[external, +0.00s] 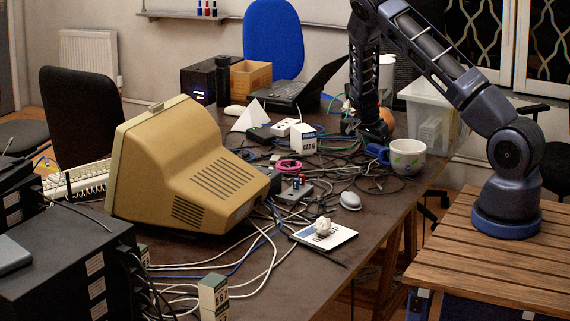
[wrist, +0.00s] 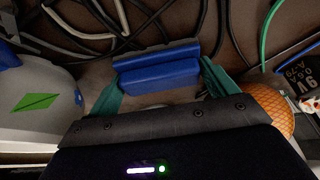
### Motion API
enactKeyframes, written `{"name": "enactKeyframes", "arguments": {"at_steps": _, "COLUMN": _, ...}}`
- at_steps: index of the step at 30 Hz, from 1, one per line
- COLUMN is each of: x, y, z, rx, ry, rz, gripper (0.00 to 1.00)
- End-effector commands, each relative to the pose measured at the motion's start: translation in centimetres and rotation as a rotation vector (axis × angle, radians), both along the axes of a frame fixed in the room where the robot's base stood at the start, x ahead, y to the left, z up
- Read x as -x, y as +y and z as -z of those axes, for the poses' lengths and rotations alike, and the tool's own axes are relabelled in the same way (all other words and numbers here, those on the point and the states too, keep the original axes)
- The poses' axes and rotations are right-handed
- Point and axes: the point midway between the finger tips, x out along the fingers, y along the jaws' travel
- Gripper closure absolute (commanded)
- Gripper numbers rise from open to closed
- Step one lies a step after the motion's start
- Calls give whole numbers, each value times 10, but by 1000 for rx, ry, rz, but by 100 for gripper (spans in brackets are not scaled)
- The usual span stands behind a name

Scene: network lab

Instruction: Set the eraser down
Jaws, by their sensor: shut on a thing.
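The eraser (wrist: 158,78), a blue block with a dark grey strip along one side, is between the two teal fingers of my gripper (wrist: 160,84) in the wrist view. The fingers are shut on its two ends. In the external view my gripper (external: 372,136) points down low over the cluttered table (external: 335,262), behind the white mug. The eraser cannot be made out clearly there, and I cannot tell whether it touches the table.
A white mug (external: 407,156) with a green leaf stands close by, also left in the wrist view (wrist: 40,108). An orange round thing (wrist: 271,108) is close on the right. Cables (external: 340,160) lie around. A clear bin (external: 432,112) stands behind.

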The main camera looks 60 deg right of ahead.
Motion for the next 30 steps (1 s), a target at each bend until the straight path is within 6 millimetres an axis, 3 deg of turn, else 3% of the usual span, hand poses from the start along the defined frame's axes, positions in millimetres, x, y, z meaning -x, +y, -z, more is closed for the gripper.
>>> {"name": "enactKeyframes", "arguments": {"at_steps": 4, "x": 0, "y": 0, "z": 3, "rx": 0, "ry": 0, "rz": 0, "gripper": 38}}
{"name": "enactKeyframes", "arguments": {"at_steps": 5, "x": 0, "y": 0, "z": 3, "rx": 0, "ry": 0, "rz": 0, "gripper": 11}}
{"name": "enactKeyframes", "arguments": {"at_steps": 7, "x": 0, "y": 0, "z": 3, "rx": 0, "ry": 0, "rz": 0, "gripper": 0}}
{"name": "enactKeyframes", "arguments": {"at_steps": 17, "x": -1, "y": 1, "z": -3, "rx": 0, "ry": -1, "rz": -1, "gripper": 0}}
{"name": "enactKeyframes", "arguments": {"at_steps": 30, "x": -12, "y": 28, "z": -74, "rx": 1, "ry": -1, "rz": -2, "gripper": 0}}
